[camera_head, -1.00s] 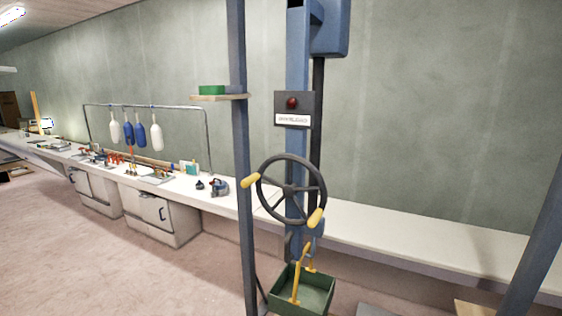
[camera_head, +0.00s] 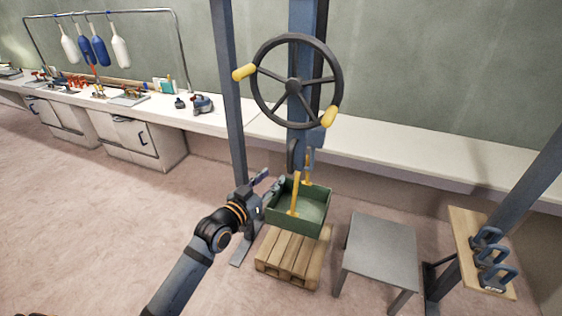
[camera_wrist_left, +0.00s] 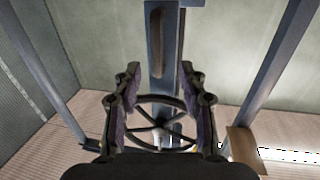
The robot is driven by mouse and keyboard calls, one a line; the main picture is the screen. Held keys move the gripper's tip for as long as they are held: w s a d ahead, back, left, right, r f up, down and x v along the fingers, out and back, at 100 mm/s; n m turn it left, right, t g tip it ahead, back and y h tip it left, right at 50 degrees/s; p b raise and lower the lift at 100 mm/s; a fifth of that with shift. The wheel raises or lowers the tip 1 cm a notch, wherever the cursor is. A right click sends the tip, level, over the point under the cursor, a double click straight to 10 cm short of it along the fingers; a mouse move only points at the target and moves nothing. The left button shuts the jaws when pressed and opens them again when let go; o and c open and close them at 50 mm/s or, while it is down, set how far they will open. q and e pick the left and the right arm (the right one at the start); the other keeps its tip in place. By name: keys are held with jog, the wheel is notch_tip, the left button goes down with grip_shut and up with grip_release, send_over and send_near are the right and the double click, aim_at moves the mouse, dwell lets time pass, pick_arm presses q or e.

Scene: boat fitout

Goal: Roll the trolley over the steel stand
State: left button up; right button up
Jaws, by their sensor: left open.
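The steel stand (camera_head: 382,248) is a low grey table to the right of a wooden pallet. A green crate (camera_head: 315,208) with yellow handles is at the pallet, below a dark hook (camera_head: 292,155); I cannot tell whether it rests on the pallet. The handwheel (camera_head: 292,82) has dark spokes and two yellow grips, and hangs above the crate. The trolley cannot be made out. My left gripper (camera_head: 270,183) is beside the crate's left side and below the wheel, open and empty. In the left wrist view, the wheel (camera_wrist_left: 160,139) shows between its fingers (camera_wrist_left: 159,82). My right gripper is out of view.
The pallet (camera_head: 290,255) stands on the floor. Blue posts rise left (camera_head: 229,100) and right (camera_head: 525,190) of the wheel. A wooden board (camera_head: 466,235) with several blue shackles is at the right. A white bench (camera_head: 420,162) runs along the wall.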

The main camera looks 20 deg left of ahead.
aim_at(289, 161)
pick_arm(q)
jog(key=x, duration=0.7)
jog(key=r+x, duration=0.1)
jog(key=x, duration=0.2)
jog(key=shift+w+d+r, duration=0.1)
jog(key=shift+d, duration=0.25)
grip_shut()
